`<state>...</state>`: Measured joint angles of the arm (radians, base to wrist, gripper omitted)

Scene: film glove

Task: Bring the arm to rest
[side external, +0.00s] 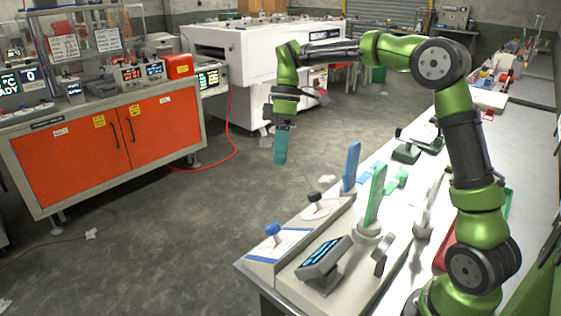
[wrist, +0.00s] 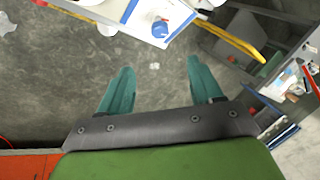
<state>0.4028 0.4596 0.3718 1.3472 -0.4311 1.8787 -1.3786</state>
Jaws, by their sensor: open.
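My gripper (side external: 280,161) has teal fingers and points down, at the end of my green and dark grey arm. In the side view it hangs in the air beyond the far left edge of the white work table (side external: 340,277). In the wrist view my gripper (wrist: 159,65) shows two teal fingers spread well apart, with only grey floor between them. It is open, holds nothing and touches nothing.
On the table stand a blue upright plate (side external: 351,167), a green upright plate (side external: 375,195), a tilted display (side external: 324,257) and a blue knob (side external: 273,229). An orange cabinet (side external: 75,150) and a white machine (side external: 250,60) stand across open floor (side external: 170,230).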

